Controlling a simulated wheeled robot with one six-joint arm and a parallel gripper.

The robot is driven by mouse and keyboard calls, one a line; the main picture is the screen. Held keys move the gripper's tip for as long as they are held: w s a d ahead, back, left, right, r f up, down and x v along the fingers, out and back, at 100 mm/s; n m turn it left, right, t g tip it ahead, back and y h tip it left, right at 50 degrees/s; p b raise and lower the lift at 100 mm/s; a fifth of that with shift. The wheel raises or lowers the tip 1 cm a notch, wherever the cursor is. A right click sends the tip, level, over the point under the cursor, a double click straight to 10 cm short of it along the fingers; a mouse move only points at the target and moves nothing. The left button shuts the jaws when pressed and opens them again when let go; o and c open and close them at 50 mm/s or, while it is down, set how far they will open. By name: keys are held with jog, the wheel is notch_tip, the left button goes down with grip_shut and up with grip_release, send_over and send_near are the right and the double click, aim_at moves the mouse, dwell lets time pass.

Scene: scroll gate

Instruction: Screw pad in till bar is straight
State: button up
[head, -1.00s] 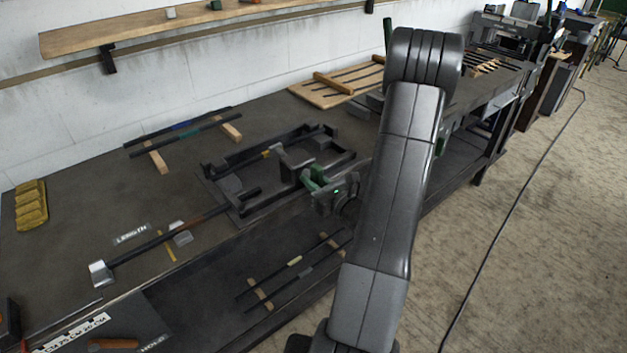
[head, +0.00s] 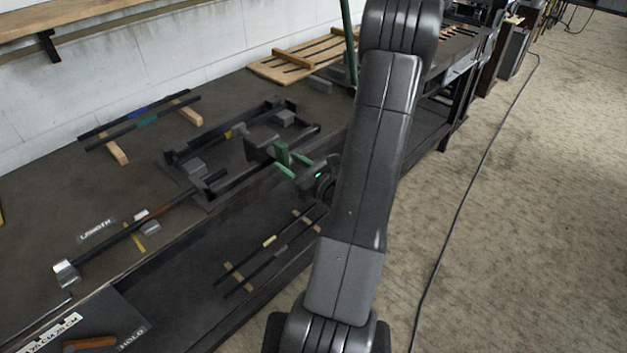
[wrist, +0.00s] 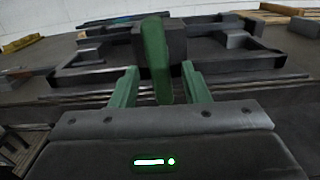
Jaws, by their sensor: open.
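A dark rectangular jig frame (head: 206,190) lies on the bench, with a dark block (head: 258,150) at its near side. An upright green piece (head: 281,151) stands at that block; it also shows in the wrist view (wrist: 156,60). My gripper (head: 284,161) is open at the bench's front edge. In the wrist view its green fingers (wrist: 160,75) stand on either side of the green piece's lower part, with gaps visible. A long dark bar (head: 150,215) with a brownish section runs from a metal block (head: 66,273) to the jig. Whether the bar is straight is too small to tell.
A lower shelf holds thin bars on wooden strips (head: 240,277). More bars on wooden strips (head: 117,152) and a slatted wooden rack (head: 300,60) lie at the back. A green upright post (head: 349,45) stands behind my arm. The floor at right is clear except for a cable (head: 470,190).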

aim_at(278, 151)
jog(key=b+v, duration=0.1)
jog(key=v, duration=0.8)
notch_tip(278, 151, up, 2)
jog(key=p, duration=0.6)
jog(key=shift+r+n, duration=0.1)
jog(key=shift+n, duration=0.3)
jog(key=shift+a+p, duration=0.1)
jog(key=shift+p, duration=0.2)
jog(key=p+x, duration=0.3)
jog(key=x, duration=1)
jog(key=shift+w+a, duration=0.25)
jog(key=shift+c, duration=0.4)
